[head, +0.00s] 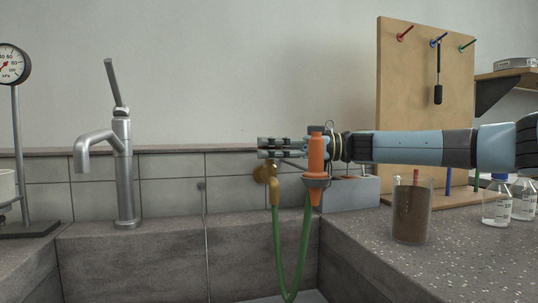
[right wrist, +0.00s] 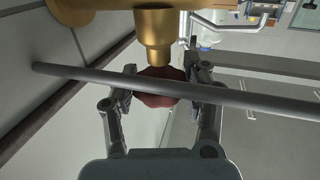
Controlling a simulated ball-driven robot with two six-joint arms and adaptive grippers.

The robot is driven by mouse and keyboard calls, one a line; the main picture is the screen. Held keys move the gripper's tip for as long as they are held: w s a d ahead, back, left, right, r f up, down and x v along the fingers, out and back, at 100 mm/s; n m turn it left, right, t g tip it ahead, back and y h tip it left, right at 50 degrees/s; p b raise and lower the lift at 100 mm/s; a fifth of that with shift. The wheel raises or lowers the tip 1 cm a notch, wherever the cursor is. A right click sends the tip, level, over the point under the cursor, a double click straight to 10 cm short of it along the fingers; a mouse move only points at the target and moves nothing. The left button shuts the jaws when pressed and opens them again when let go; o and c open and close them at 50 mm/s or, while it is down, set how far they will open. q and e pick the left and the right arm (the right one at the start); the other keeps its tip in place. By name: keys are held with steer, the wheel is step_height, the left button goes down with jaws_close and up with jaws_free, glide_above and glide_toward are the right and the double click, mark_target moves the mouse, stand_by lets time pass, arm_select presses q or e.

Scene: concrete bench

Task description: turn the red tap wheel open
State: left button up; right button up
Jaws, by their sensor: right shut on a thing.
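The brass tap (head: 263,173) stands at the tiled back wall in the middle of the head view, with a green hose below it. My right gripper (head: 268,148) reaches in from the right, just above the tap. In the right wrist view the dark red tap wheel (right wrist: 155,97) sits at the end of the brass tap stem (right wrist: 155,50). My right gripper (right wrist: 165,88) is shut on the wheel, one finger on each side. A thin grey rod (right wrist: 230,96) crosses in front and hides part of the wheel. The head view does not clearly show the wheel. My left gripper is not in view.
An orange nozzle (head: 316,154) stands in front of my right wrist, close to the green hose (head: 305,235). A beaker of brown matter (head: 412,212) and bottles (head: 496,204) stand on the right bench. A steel faucet (head: 124,175) and a gauge (head: 12,65) are at left.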

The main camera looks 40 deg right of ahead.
steer(key=shift+f, duration=0.15)
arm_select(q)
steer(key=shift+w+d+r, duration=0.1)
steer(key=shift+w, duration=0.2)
arm_select(e)
steer(key=o, duration=1.2)
steer(key=shift+s, duration=0.1)
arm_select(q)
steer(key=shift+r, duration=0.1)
